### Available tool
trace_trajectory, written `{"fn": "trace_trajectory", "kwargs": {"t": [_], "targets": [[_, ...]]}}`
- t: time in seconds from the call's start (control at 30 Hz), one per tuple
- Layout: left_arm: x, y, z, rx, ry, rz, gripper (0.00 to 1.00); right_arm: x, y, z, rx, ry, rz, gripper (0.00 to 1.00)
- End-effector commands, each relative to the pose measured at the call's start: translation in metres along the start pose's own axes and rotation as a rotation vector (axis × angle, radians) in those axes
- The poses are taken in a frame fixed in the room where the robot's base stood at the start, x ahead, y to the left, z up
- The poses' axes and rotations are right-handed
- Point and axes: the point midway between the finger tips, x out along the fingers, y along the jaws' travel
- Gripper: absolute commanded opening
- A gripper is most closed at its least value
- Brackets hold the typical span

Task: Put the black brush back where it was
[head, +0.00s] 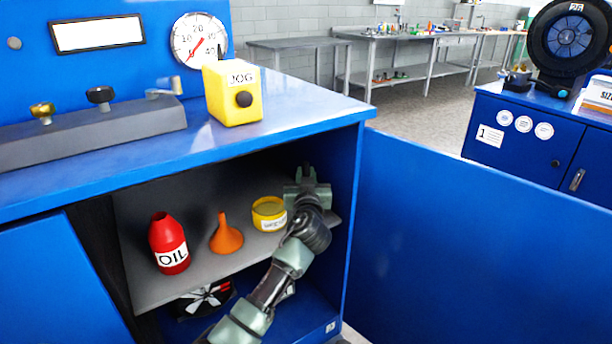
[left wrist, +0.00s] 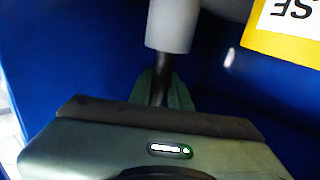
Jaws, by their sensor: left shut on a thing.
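My left gripper (head: 307,185) is inside the open blue cabinet, at the right end of the grey shelf (head: 190,275), beside the yellow grease tin (head: 269,214). It is shut on the black brush. In the left wrist view, a thin dark length of the brush (left wrist: 160,87) stands between the green fingers. A light grey cylindrical piece (left wrist: 170,28) meets its far end; I cannot tell whether it belongs to the brush. In the head view the gripper hides most of the brush. My right gripper is not in view.
A red oil bottle (head: 169,244) and an orange funnel (head: 226,234) stand on the shelf, left of the tin. The cabinet's right wall is close to the gripper. The blue door (head: 470,250) stands open at right. A yellow JOG box (head: 232,93) sits on top.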

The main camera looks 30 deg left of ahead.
Motion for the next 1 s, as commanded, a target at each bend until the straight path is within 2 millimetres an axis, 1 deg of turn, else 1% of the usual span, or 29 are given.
{"fn": "trace_trajectory", "kwargs": {"t": [0.07,0.1,0.17,0.2,0.57,0.6,0.63,0.7,0.77,1.0], "targets": [[0.0,0.0,0.001,-0.001,0.001,0.0,0.0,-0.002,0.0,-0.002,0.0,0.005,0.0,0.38],[0.0,0.0,0.001,-0.001,0.0,0.0,0.22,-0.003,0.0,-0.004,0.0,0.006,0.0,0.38],[0.0,0.0,0.0,-0.001,0.0,0.0,0.38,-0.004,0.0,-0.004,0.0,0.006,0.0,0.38],[0.0,0.0,0.0,-0.001,0.0,0.0,0.41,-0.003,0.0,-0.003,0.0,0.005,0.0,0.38],[0.0,0.0,-0.001,0.0,0.0,0.0,0.41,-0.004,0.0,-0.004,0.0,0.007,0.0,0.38],[0.0,0.0,-0.003,0.0,0.0,0.0,0.41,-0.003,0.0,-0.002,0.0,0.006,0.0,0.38],[-0.003,0.001,-0.002,-0.001,-0.001,0.001,0.41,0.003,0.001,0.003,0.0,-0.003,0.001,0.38],[-0.015,0.001,0.0,-0.001,-0.002,0.002,0.41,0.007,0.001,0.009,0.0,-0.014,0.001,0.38],[-0.028,0.001,0.0,-0.004,-0.002,0.003,0.41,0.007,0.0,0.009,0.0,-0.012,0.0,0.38],[-0.081,0.001,0.0,-0.004,-0.003,0.002,0.41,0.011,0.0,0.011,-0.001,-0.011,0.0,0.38]]}}
